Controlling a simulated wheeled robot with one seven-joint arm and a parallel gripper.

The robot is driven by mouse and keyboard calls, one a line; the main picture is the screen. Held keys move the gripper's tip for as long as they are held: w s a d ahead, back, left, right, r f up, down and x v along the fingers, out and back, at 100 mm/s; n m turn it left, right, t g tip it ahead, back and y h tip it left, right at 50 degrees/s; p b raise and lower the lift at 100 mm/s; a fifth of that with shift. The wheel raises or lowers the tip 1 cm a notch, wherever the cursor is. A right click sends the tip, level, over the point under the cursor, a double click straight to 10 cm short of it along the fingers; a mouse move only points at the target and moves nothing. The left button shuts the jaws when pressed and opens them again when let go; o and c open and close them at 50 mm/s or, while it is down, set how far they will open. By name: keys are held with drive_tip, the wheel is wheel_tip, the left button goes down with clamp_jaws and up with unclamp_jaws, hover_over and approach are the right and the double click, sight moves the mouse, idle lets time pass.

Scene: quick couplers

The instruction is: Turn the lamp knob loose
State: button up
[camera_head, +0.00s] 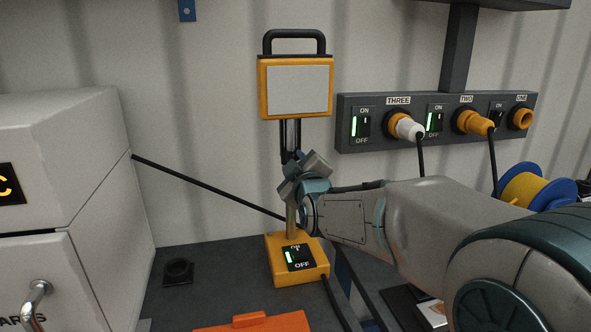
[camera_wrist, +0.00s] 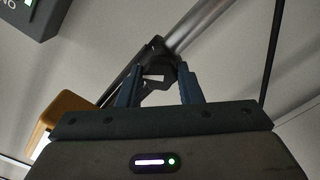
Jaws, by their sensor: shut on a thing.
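The work lamp (camera_head: 296,90) stands upright, with a yellow-framed head, a black upper post, a metal pole and a yellow base (camera_head: 296,262). The switch on the base is lit green by the OFF mark. My gripper (camera_wrist: 159,72) is at the middle of the post, its two blue fingers shut on the black lamp knob (camera_wrist: 154,82) from either side. In the head view my gripper (camera_head: 305,174) covers the knob. The lamp head's yellow edge (camera_wrist: 62,115) shows at the left of the wrist view.
A wall socket panel (camera_head: 385,140) with a white plug (camera_head: 406,127) and an orange plug (camera_head: 474,122) is at the right. A grey cabinet (camera_head: 65,185) stands at the left. A dark cable (camera_head: 210,187) runs behind the lamp. An orange case (camera_head: 255,322) lies in front.

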idle(0.4)
drive_tip(key=o, duration=1)
drive_tip(key=shift+c, duration=0.2)
drive_tip(key=shift+s, duration=0.1)
drive_tip(key=v, duration=1.3)
drive_tip(key=shift+s+b, duration=0.3)
drive_tip(key=shift+s, duration=0.05)
drive_tip(key=shift+d, duration=0.1)
